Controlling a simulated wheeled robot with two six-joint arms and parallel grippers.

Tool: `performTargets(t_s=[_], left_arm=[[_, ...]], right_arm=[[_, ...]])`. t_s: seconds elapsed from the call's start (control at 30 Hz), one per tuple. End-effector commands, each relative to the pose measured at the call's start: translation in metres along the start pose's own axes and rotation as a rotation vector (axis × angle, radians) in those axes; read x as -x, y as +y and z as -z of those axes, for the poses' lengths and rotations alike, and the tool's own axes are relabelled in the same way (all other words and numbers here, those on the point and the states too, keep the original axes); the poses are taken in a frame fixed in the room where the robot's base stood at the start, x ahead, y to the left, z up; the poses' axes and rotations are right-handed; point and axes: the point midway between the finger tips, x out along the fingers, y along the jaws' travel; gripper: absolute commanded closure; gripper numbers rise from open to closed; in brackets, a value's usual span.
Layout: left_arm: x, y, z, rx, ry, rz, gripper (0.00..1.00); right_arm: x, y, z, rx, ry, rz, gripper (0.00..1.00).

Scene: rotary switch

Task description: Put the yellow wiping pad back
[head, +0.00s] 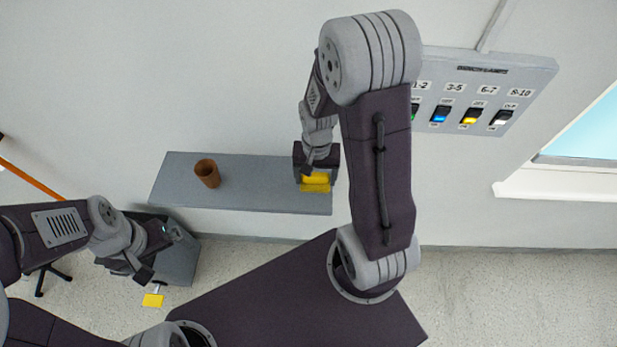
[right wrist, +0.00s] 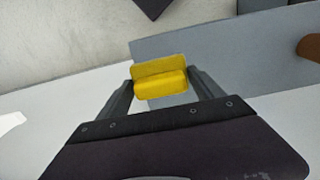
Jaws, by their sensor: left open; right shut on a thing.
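The yellow wiping pad (head: 315,183) is a small block at the right end of the grey wall shelf (head: 250,195) in the head view. My right gripper (head: 316,172) is shut on it from above. In the right wrist view the pad (right wrist: 160,80) sits between the two fingers of my right gripper (right wrist: 160,88), overlapping the shelf's edge in the picture. I cannot tell whether the pad touches the shelf. My left gripper (head: 160,256) is open and empty at the lower left, well away from the pad.
A brown cup (head: 207,173) stands on the shelf's left part; the shelf between cup and pad is clear. A grey switch panel (head: 480,95) with several coloured switches hangs at the upper right. A grey cabinet (head: 180,262) and a small yellow item (head: 153,300) are near my left gripper.

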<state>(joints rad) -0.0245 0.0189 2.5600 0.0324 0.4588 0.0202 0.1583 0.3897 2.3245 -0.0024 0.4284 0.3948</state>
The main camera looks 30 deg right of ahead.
Motion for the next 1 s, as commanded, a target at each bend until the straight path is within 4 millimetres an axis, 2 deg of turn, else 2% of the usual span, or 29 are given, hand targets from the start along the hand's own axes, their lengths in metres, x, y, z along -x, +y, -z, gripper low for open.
performTargets(t_s=[0.1, 0.23, 0.37, 0.6, 0.97, 1.0], left_arm=[[0.008, 0.000, 0.001, 0.000, 0.000, 0.000, 0.00], [0.009, 0.000, 0.001, 0.000, 0.000, 0.000, 0.00], [0.010, 0.000, 0.001, 0.000, 0.000, 0.000, 0.00], [0.018, 0.000, 0.002, 0.000, 0.000, 0.000, 0.00], [0.014, 0.000, 0.001, 0.000, 0.000, 0.000, 0.00], [0.014, 0.000, 0.001, 0.000, 0.000, 0.000, 0.00]], right_arm=[[-0.013, -0.015, 0.020, 0.001, -0.002, -0.001, 0.68], [-0.022, -0.024, 0.031, 0.001, 0.000, 0.000, 0.68], [-0.025, -0.025, 0.032, 0.001, 0.000, 0.000, 0.68], [-0.061, -0.024, 0.031, 0.001, -0.002, -0.001, 0.68], [-0.068, -0.024, 0.032, 0.001, 0.001, 0.000, 0.68], [-0.068, -0.024, 0.032, 0.001, 0.001, 0.000, 0.21]])
